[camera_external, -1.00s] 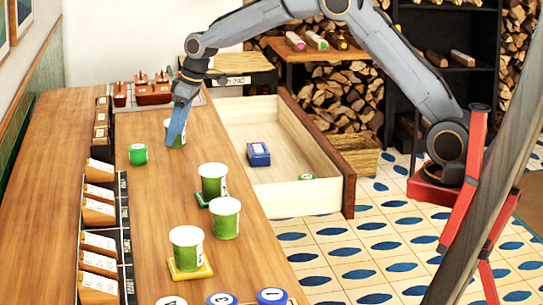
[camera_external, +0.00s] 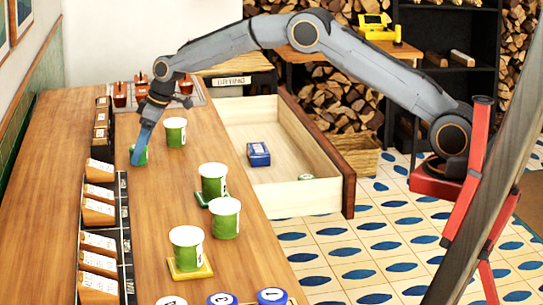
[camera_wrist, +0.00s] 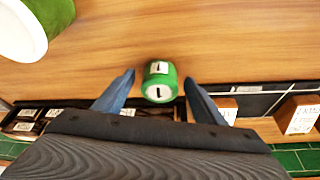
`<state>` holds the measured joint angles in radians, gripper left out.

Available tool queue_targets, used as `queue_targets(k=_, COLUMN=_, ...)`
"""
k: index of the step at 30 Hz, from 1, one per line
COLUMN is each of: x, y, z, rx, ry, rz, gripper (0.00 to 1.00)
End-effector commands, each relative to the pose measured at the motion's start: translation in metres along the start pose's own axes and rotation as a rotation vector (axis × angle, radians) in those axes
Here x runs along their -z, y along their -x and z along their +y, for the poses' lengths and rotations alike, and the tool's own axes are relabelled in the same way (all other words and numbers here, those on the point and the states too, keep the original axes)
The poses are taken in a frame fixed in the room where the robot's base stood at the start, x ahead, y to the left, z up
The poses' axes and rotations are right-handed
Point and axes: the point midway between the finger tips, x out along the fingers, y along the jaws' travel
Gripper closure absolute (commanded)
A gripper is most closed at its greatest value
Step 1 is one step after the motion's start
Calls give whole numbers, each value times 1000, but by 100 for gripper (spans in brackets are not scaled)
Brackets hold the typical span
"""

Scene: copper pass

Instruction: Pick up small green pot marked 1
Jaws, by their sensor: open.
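The small green pot marked 1 (camera_wrist: 159,81) lies between and just beyond my open fingertips in the wrist view, with a white label and a white marked end. In the external view the small green pot (camera_external: 141,154) stands on the wooden counter, mostly hidden behind my fingers. My gripper (camera_external: 138,158) points down at it from above; its blue fingers (camera_wrist: 158,82) are spread on either side of the pot. I cannot tell whether they touch it.
A larger green-and-white cup (camera_external: 175,133) stands just right of the gripper. More such cups (camera_external: 213,182) stand nearer the front. A row of labelled wooden blocks (camera_external: 99,195) lines the left side. An open drawer (camera_external: 300,203) juts out at the right.

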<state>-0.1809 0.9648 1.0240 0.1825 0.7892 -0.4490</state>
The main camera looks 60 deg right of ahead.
Motion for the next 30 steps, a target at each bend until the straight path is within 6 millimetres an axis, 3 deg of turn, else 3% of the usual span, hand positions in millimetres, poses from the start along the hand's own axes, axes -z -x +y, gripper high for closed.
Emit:
queue_targets(k=10, x=0, y=-8, z=0, rx=0, ry=0, rz=1, gripper=36)
queue_targets(k=18, x=0, y=-8, z=0, rx=0, ry=0, rz=0, gripper=82)
queue_targets(k=19, x=0, y=-7, z=0, rx=0, ry=0, rz=1, gripper=84)
queue_targets(k=26, x=1, y=-6, z=0, rx=0, ry=0, rz=1, gripper=84)
queue_targets(k=30, x=7, y=6, z=0, rx=-1, ry=0, rz=4, gripper=84)
